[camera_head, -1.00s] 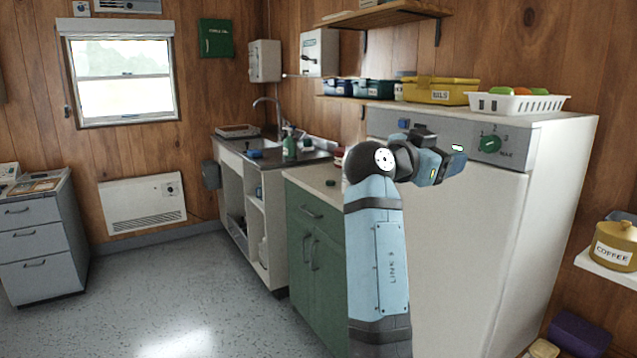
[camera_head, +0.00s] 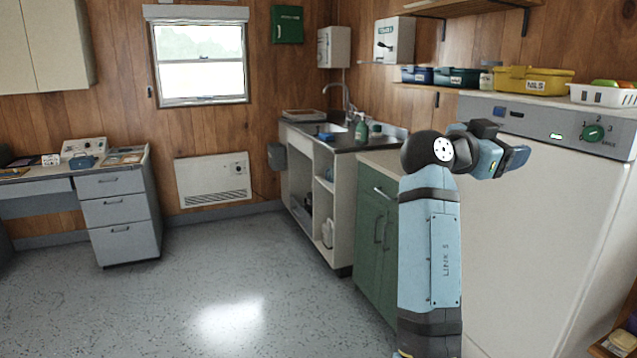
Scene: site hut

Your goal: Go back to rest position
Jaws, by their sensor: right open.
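My right arm, light blue with black joints, rises at the right of the head view. My right gripper (camera_head: 516,157) points right in front of the white fridge (camera_head: 545,250), below its control panel. Its jaws look small and blurred from this side, are open, and hold nothing that I can see. My left gripper is not in view.
A green cabinet (camera_head: 375,225) and sink counter (camera_head: 350,146) stand behind my right arm. A grey desk with drawers (camera_head: 122,215) is at the left, a white heater (camera_head: 212,180) under the window. The speckled floor (camera_head: 225,290) at centre and left is clear.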

